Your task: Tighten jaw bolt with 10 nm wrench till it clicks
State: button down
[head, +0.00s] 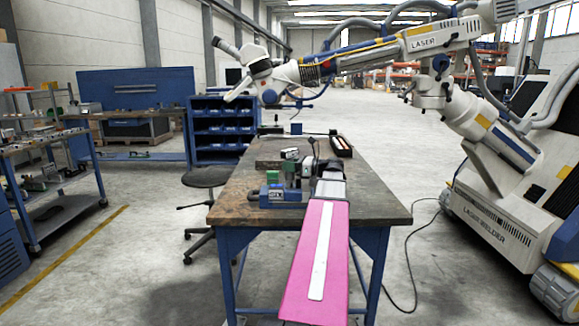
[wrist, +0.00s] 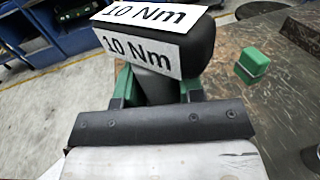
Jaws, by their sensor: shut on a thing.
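The wrench (wrist: 158,42) has a thick black end with white "10 Nm" labels in the wrist view. My gripper (wrist: 157,88) is shut on the wrench's grey shaft, with green finger pads on both sides. The black end stands up beyond the fingers. In the head view my gripper (head: 331,166) is low over the workbench, just right of a blue vise (head: 271,196). The wrench cannot be clearly made out there. The jaw bolt is too small or hidden to tell, and whether the wrench touches it cannot be seen.
The workbench (head: 375,205) has a green block (head: 273,178) by the vise and a red-edged tray (head: 341,146) at its back right. A laser welder (head: 495,215) stands right, its arm high above the bench's back. A stool (head: 206,178) stands left.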

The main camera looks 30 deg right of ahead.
jog(key=shift+f, duration=1.45)
jog(key=shift+a, duration=0.1)
jog(key=shift+s+a+m+t+h, duration=0.1)
jog(key=shift+s+m+t+h, duration=0.1)
jog(key=shift+m+t+h, duration=0.8)
jog(key=shift+w+d+m+t+h, duration=0.1)
jog(key=shift+m+t+h, duration=0.35)
jog(key=shift+h, duration=0.35)
jog(key=shift+w+d+m+t+h, duration=0.1)
jog(key=shift+m+t+h, duration=0.15)
jog(key=shift+m+h, duration=0.45)
jog(key=shift+s+a+m+t+h, duration=0.2)
jog(key=shift+m+t+h, duration=0.15)
jog(key=shift+h, duration=0.55)
jog(key=shift+m+t+h, duration=0.25)
jog(key=shift+m+h, duration=0.55)
jog(key=shift+h, duration=0.4)
jog(key=shift+w+d+m+h, duration=0.2)
jog(key=shift+m+h, duration=0.5)
jog(key=shift+h, duration=0.7)
